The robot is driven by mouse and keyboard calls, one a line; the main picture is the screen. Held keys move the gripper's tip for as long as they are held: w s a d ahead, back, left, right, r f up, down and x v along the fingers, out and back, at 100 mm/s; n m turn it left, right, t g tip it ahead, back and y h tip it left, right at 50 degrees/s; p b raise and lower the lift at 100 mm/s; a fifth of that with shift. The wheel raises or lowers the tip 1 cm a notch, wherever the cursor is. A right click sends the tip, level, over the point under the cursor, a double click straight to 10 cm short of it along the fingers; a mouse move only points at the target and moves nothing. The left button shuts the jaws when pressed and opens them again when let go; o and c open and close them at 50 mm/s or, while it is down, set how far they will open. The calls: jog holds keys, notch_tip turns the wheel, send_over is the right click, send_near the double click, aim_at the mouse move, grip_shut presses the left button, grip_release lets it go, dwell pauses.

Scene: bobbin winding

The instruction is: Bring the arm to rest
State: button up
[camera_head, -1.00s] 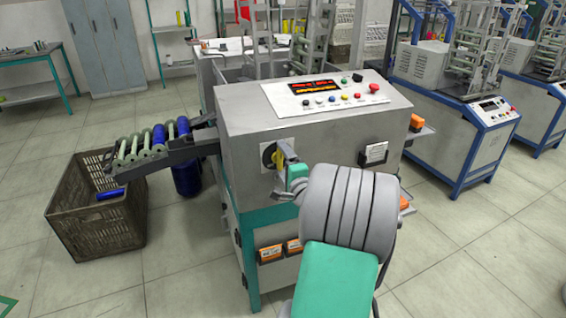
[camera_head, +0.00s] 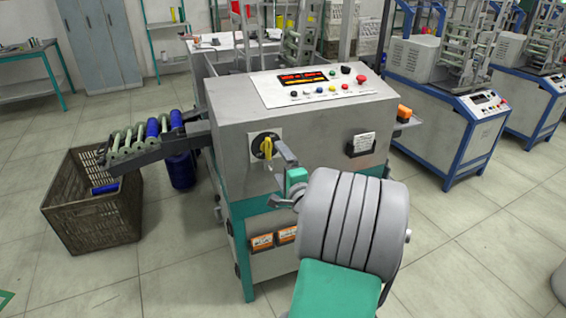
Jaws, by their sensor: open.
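My arm rises from the bottom of the head view, with a green link and a large grey ribbed joint in front of the machine. My gripper (camera_head: 286,154) is small in the view, beyond the green wrist part, just right of the yellow rotary switch (camera_head: 266,147). It is open and looks empty, with a narrow gap between it and the switch. The switch handle stands near upright on its dark round plate on the front of the grey winding machine (camera_head: 231,155). My arm hides part of the machine's lower right front.
The machine's top panel (camera_head: 318,88) has a lit display and coloured buttons. A chute (camera_head: 160,150) with green and blue bobbins slopes left to a brown crate (camera_head: 98,217) on the floor. Blue-framed machines (camera_head: 470,135) stand at right. Floor is open at lower left.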

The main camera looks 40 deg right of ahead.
jog(key=shift+a, duration=0.1)
jog(key=w+a+r+n+g+y+p, duration=0.15)
jog(key=a+n+g+y+p, duration=0.35)
jog(key=a, duration=0.6)
jog(key=w+a+r+n+y+p, duration=0.1)
jog(key=w+a+n+y+p, duration=0.1)
jog(key=a+n, duration=0.75)
jog(key=s+a+r+n+g+p, duration=0.1)
jog(key=s+a+n+g+p, duration=0.2)
jog(key=s+a, duration=0.3)
jog(key=s+a+r+n+g+p, duration=0.2)
jog(key=s+a+n+g, duration=0.3)
jog(key=s, duration=0.8)
jog(key=shift+a+r+g+h+p, duration=0.2)
jog(key=shift+a+g+h+p, duration=0.3)
jog(key=shift+p, duration=0.3)
